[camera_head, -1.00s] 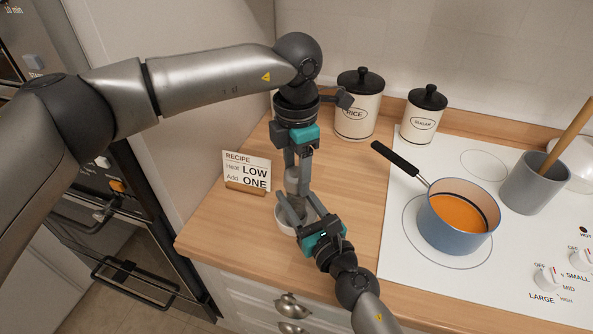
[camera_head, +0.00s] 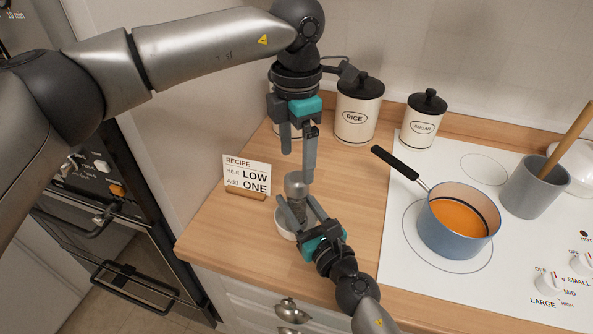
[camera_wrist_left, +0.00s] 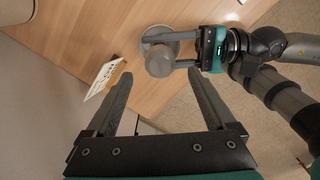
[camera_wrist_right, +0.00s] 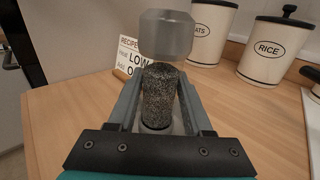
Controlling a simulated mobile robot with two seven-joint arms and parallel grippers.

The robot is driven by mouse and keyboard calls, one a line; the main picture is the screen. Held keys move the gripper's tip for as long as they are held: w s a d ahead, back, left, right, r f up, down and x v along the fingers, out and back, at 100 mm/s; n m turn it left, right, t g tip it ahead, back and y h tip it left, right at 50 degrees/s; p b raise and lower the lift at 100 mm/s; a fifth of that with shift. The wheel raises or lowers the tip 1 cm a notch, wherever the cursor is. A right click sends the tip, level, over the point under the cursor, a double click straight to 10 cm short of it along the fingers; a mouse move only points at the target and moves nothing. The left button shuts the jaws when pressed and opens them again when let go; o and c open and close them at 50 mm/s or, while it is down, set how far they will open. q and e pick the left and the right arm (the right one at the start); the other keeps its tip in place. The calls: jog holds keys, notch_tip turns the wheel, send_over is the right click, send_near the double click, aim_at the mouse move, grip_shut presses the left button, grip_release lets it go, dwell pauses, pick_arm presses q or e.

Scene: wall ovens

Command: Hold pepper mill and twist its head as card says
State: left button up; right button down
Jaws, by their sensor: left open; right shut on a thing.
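The pepper mill stands upright on the counter with a grey metal head (camera_head: 297,185) and a clear body full of dark pepper (camera_wrist_right: 159,95). Its head also shows from above in the left wrist view (camera_wrist_left: 159,64). My right gripper (camera_head: 296,208) is shut on the mill's body, below the head. My left gripper (camera_head: 298,160) is open and empty above the head, fingers pointing down. The recipe card (camera_head: 247,176) stands behind and left of the mill; it reads Heat LOW, Add ONE. A pale round dish (camera_head: 284,224) shows around the mill's base, partly hidden by my right gripper.
A blue pot of orange soup (camera_head: 458,222) sits on the white cooktop (camera_head: 420,270) at right, its black handle (camera_head: 394,162) pointing toward the counter. Rice (camera_head: 358,110) and sugar (camera_head: 424,120) canisters stand at the back. The wooden counter (camera_head: 350,185) between mill and cooktop is clear.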

aim_at(297, 176)
pick_arm(q)
notch_tip(297, 176, up, 7)
jog(key=shift+f, duration=0.2)
pick_arm(e)
jog(key=shift+c, duration=1.2)
grip_release()
jog(key=shift+s, duration=0.1)
